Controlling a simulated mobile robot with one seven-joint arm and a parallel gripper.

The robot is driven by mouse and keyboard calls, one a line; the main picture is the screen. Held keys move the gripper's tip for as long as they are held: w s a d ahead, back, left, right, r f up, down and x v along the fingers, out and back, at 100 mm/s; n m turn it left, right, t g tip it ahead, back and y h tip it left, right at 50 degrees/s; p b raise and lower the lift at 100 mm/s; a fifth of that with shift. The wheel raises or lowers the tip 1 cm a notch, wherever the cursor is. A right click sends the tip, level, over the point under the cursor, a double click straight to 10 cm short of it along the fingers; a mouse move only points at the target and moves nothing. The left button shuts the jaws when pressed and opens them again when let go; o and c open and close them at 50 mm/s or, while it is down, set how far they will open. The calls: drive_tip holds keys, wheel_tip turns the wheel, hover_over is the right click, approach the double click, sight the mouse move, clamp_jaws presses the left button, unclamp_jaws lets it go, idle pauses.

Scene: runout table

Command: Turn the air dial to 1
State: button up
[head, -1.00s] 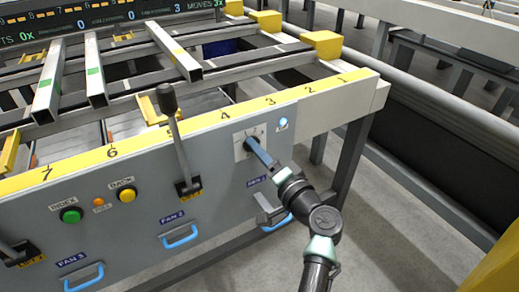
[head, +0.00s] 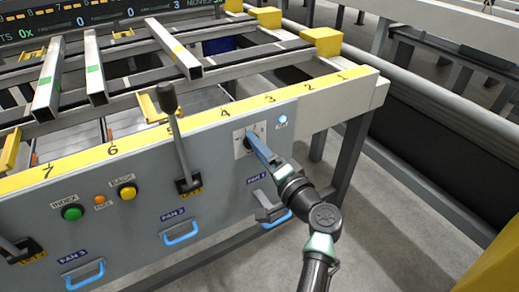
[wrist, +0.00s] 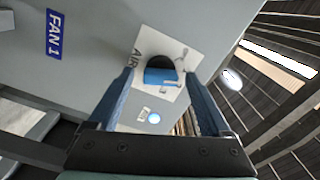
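The air dial is a dark round knob with a blue part, on a white plate marked AIR. It shows between my fingers in the wrist view (wrist: 160,75). In the head view the dial (head: 249,138) is mostly hidden by my fingers, and its plate (head: 239,150) shows around it on the grey panel. My gripper (head: 252,143) reaches up to the dial from the lower right. In the wrist view my gripper (wrist: 161,78) is open, one blue finger on each side of the dial, with visible gaps. I cannot read which number the dial points at.
A lit indicator (head: 283,119) sits right of the dial. A black-knobbed lever (head: 178,130) stands to the left. The blue FAN 1 handle (head: 277,219) is below, close to my wrist. Green (head: 71,213) and yellow (head: 127,193) buttons are further left.

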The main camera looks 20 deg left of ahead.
drive_tip(key=p+v, duration=0.3)
drive_tip(key=v, duration=1)
drive_tip(key=w+d+r+n+t+h, duration=0.2)
drive_tip(key=r+t+h, duration=0.1)
drive_tip(key=r, duration=0.9)
drive_tip(key=w+d+r+n+t+h, duration=0.1)
drive_tip(key=w+r+n+t+h, duration=0.2)
drive_tip(key=r, duration=0.8)
drive_tip(key=s+d+r+t+h, duration=0.2)
drive_tip(key=s+r+t+h, duration=0.15)
drive_tip(key=s+r, duration=0.4)
drive_tip(key=s+d+r+m+t+h, duration=0.15)
drive_tip(key=s+r+t, duration=0.3)
drive_tip(key=r, duration=0.55)
drive_tip(key=s+d+r+t+h, duration=0.2)
drive_tip(key=s+r+t+h, duration=0.1)
drive_tip(key=s+r, duration=0.45)
wheel_tip(320, 180, up, 34)
drive_tip(key=w+p, duration=0.1)
drive_tip(key=p, duration=3.2)
drive_tip(key=shift+f+g, duration=0.15)
drive_tip(key=shift+g, duration=0.15)
